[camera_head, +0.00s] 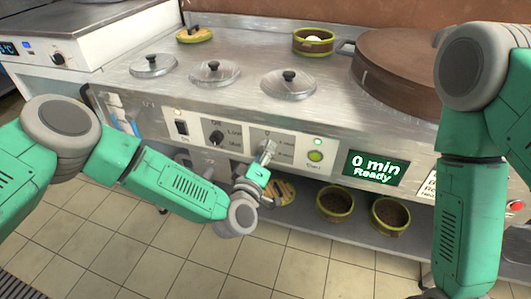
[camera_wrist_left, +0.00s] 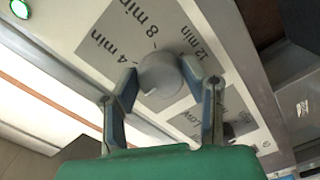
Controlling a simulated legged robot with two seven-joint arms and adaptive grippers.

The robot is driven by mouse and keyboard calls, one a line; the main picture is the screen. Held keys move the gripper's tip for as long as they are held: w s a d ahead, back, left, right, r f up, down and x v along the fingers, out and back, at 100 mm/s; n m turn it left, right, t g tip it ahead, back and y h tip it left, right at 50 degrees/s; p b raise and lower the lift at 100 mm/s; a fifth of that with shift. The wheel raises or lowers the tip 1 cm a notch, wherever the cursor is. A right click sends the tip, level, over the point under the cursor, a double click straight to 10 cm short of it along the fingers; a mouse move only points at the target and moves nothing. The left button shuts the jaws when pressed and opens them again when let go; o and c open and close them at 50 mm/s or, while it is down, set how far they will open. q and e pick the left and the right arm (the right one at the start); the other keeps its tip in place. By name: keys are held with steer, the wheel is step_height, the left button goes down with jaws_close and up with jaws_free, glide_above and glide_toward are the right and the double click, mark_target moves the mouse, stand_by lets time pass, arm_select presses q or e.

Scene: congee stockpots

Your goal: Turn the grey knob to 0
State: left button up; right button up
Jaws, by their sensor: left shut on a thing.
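The grey knob (camera_wrist_left: 160,74) sits on a white label plate with 4 min, 8 min and 12 min marks in the left wrist view. Its pale pointer line lies on the knob's lower left part, away from the 8 min and 12 min marks. My left gripper (camera_wrist_left: 163,88) has its two fingers on opposite sides of the knob and is shut on it. In the head view the left gripper (camera_head: 266,152) is at the front panel and mostly covers the knob. The display (camera_head: 376,168) reads "0 min Ready". My right gripper is out of view.
A black knob (camera_head: 216,137) and a switch (camera_head: 181,127) are left of the gripper. A green-lit button (camera_head: 316,156) is close on its right. Pot lids (camera_head: 288,84) line the counter top.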

arm_select(q)
steer(key=o, duration=1.1)
steer(key=shift+w+a, duration=0.1)
steer(key=shift+a, duration=0.1)
steer(key=shift+c, duration=0.2)
steer(key=shift+o, duration=0.3)
steer(key=shift+f, duration=0.1)
steer(key=shift+d, duration=0.1)
steer(key=v, duration=1.2)
